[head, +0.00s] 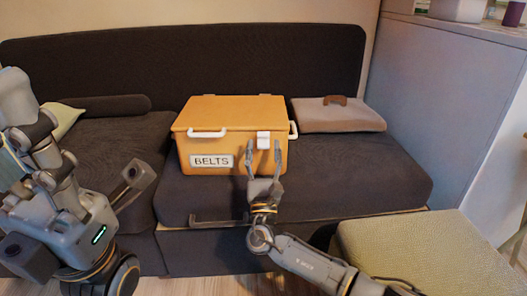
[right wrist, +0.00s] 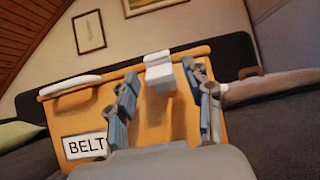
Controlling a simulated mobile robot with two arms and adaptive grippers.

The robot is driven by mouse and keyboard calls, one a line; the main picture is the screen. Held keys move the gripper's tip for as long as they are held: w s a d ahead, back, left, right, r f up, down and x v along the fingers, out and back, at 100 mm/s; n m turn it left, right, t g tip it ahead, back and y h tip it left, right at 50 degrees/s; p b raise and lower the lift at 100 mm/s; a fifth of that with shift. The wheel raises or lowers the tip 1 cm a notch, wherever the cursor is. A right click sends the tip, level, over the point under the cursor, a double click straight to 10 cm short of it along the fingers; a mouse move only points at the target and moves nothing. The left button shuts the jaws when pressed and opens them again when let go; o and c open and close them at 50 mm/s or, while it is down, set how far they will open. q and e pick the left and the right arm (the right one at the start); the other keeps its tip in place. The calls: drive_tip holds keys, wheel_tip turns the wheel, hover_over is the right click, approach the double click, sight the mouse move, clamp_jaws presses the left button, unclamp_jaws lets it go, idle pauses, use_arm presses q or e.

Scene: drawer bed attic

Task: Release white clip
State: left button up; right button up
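A closed orange box (head: 225,120) labelled BELTS sits on the dark sofa seat. Its white clip (head: 263,141) is on the upper front, right of centre, overlapping the lid edge. The clip also shows in the right wrist view (right wrist: 160,76), high between the two fingers and beyond them. My right gripper (head: 264,152) is open and upright before the box front, its fingers on either side of the clip in the picture. Nothing shows between them; contact with the box cannot be told. My left gripper (head: 80,212) is spread open and empty at the lower left, away from the box.
A brown cushion (head: 338,115) lies right of the box. A greenish ottoman (head: 425,255) stands front right. The seat left of the box is clear.

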wheel_tip(320, 180, up, 10)
idle(0.7)
